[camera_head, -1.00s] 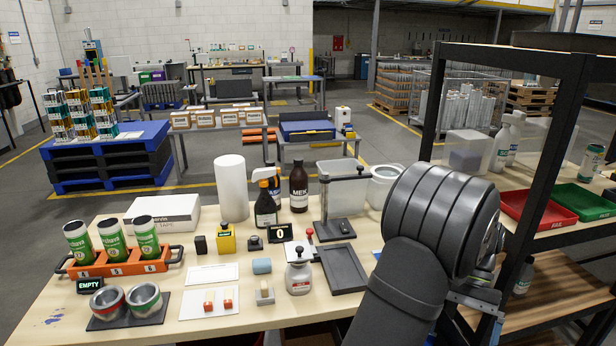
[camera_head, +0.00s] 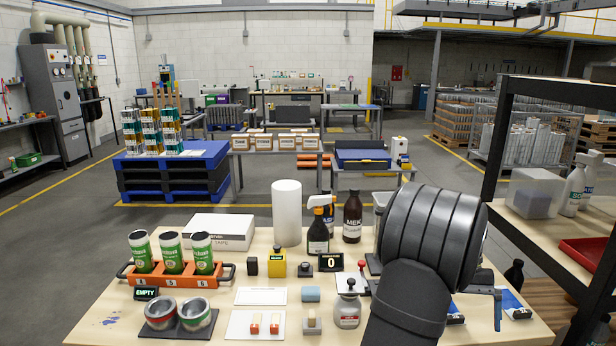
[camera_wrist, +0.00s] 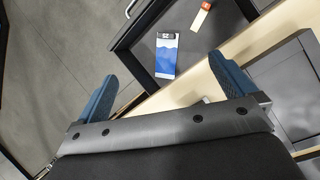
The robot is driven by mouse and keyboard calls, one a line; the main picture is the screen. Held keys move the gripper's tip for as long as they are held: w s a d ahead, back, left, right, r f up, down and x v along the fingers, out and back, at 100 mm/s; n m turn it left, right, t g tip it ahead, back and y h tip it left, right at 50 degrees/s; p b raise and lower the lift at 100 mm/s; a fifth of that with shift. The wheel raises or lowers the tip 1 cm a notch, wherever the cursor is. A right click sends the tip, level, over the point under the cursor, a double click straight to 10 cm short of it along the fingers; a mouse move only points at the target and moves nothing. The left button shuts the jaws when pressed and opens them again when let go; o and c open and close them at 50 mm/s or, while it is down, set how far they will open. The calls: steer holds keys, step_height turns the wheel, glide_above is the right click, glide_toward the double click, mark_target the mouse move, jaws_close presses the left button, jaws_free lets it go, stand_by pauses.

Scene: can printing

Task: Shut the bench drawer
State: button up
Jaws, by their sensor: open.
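The bench drawer (camera_wrist: 143,61) shows in the camera_wrist view as a dark open box sticking out from the pale bench edge. Inside it lie a blue-and-white packet (camera_wrist: 167,56) and a small pale piece with an orange end (camera_wrist: 201,17). A thin metal handle (camera_wrist: 130,9) shows at the top, by the drawer's outer side. My gripper (camera_wrist: 168,84) is open and empty, its blue fingers spread wide near the drawer and bench edge. I cannot tell if a finger touches either.
The bench (camera_head: 110,321) bears an orange can rack (camera_head: 178,281), a white cylinder (camera_head: 287,213), bottles and stamping tools. A dark-framed shelf (camera_head: 497,140) stands close on the right. Grey floor (camera_wrist: 62,45) lies open beside the drawer.

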steer(key=shift+w+a, duration=0.25)
steer(key=shift+w, duration=0.3)
